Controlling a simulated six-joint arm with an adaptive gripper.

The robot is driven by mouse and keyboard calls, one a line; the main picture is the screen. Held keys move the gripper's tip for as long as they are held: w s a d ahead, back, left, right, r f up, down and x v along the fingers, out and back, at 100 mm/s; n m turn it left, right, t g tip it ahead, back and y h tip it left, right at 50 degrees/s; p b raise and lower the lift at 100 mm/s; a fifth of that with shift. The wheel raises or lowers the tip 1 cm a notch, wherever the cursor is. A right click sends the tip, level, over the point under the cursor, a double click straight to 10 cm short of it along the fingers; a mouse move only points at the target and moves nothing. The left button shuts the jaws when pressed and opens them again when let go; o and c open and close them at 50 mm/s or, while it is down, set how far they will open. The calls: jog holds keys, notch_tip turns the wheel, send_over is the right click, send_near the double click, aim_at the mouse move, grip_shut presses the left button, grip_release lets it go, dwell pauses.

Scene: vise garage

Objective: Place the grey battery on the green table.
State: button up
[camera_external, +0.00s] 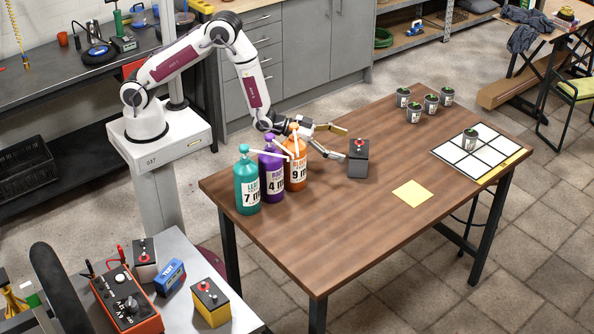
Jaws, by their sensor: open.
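A dark grey battery (358,165) with a red knob on top stands upright on the brown wooden table (340,235), near its middle. My gripper (342,144) is open just left of this battery, with its fingers spread. One fingertip is by the battery's upper left and the other is close to its left side. I cannot tell whether either touches it. Another battery with pale grey sides and a dark top (145,268) stands on the pale grey table (183,248) at lower left. No plainly green tabletop shows.
Teal (247,185), purple (271,175) and orange (295,165) bottles stand close to my gripper's left. Several small pots (414,113) and a white grid board (483,155) are farther right. A yellow square (412,193) lies flat. The brown table's front is clear.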

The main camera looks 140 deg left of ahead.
aim_at(357, 148)
jog(key=shift+w+a+f, duration=0.15)
jog(key=shift+w+a, duration=0.15)
jog(key=shift+w, duration=0.05)
jog(key=shift+w+a+f, duration=0.1)
jog(key=shift+w+a, duration=0.3)
jog(key=shift+w, duration=0.25)
jog(key=shift+w+a+f, duration=0.1)
jog(key=shift+w+a, duration=0.3)
jog(key=shift+w, duration=0.25)
jog(key=shift+x, duration=1.1)
jog(key=c, duration=2)
jog(key=shift+a+r, duration=0.1)
jog(key=shift+r, duration=0.05)
jog(key=shift+c, duration=0.6)
jog(key=shift+r, duration=0.15)
